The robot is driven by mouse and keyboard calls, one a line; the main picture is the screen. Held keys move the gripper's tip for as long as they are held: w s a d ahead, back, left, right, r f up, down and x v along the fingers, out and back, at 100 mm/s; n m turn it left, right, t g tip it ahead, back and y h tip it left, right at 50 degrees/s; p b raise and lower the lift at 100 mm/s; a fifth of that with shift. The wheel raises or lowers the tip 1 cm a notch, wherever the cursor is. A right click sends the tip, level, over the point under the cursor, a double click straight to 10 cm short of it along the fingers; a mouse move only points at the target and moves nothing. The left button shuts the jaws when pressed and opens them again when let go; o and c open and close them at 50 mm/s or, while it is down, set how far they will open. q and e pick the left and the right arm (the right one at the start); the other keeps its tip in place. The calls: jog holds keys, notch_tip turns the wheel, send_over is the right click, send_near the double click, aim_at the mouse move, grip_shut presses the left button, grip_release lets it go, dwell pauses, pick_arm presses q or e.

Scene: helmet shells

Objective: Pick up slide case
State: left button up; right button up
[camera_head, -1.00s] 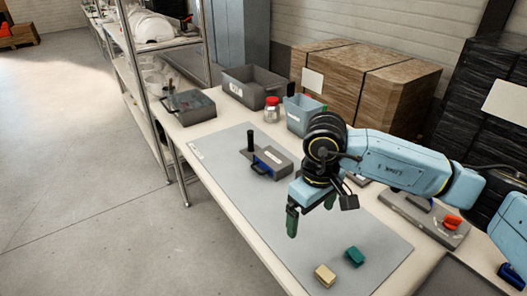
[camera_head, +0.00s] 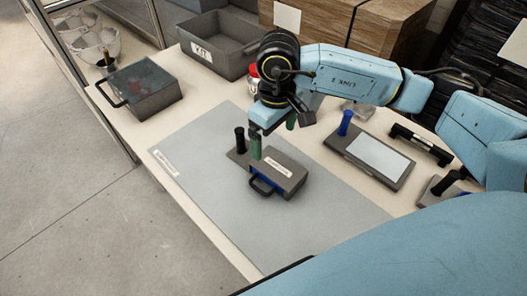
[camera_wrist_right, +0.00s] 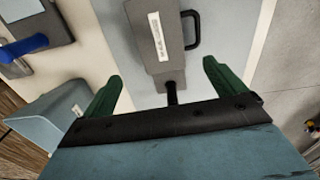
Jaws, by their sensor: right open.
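A grey case (camera_head: 278,172) with a white label, a black carry handle and blue at its front edge lies on the grey mat; I take it to be the slide case. A black upright post (camera_head: 239,140) stands at its left end. My right gripper (camera_head: 273,135) is open above the case, close to the post. In the right wrist view, the case (camera_wrist_right: 152,62) lies beyond the open fingers (camera_wrist_right: 160,72), and its post (camera_wrist_right: 171,92) shows between them. I cannot tell whether a finger touches the case. My left gripper is not in view.
A grey box (camera_head: 145,90) with a handle stands at the table's left, with a grey KIT bin (camera_head: 217,50) behind it. A flat holder (camera_head: 370,155) with a blue knob lies right of the case. The mat (camera_head: 205,200) is clear in front.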

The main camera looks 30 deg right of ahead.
aim_at(274, 163)
jog(key=f, duration=0.6)
jog(key=shift+s, duration=0.3)
jog(key=shift+w+f, duration=0.1)
jog(key=shift+f, duration=2.75)
jog(key=c, duration=1.1)
